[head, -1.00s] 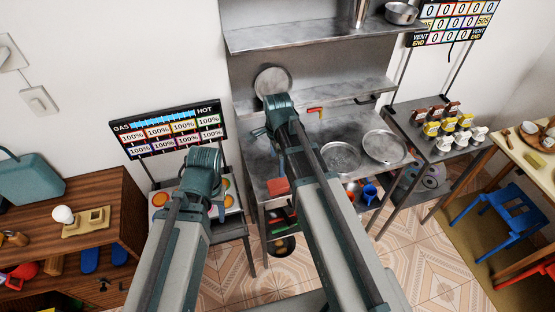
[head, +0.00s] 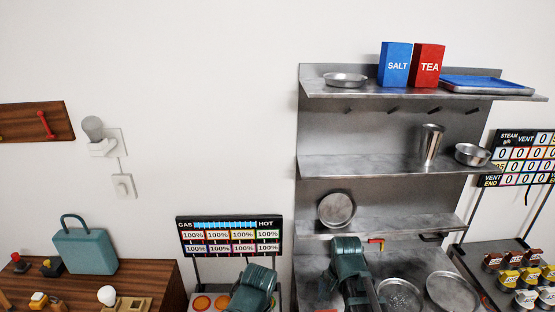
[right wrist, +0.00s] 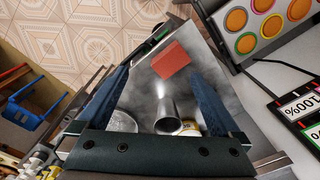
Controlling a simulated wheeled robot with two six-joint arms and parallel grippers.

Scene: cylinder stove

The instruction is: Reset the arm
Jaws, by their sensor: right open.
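My right arm's teal end (head: 348,272) hangs over the metal counter in the head view; its jaws are hidden there. In the right wrist view my right gripper (right wrist: 160,76) has its two blue fingers wide apart with nothing between them. Beyond them are a reddish block (right wrist: 171,60) and a metal cylinder (right wrist: 165,112) on the counter. My left arm's teal end (head: 252,290) is low in the head view, in front of the gas panel; its fingers are hidden.
A gas panel (head: 230,236) stands left of the metal shelf unit (head: 390,165). Salt (head: 396,64) and tea (head: 428,66) boxes are on its top shelf. Pans (head: 452,292) lie on the counter at right. A teal bag (head: 84,249) stands on the wooden cabinet at left.

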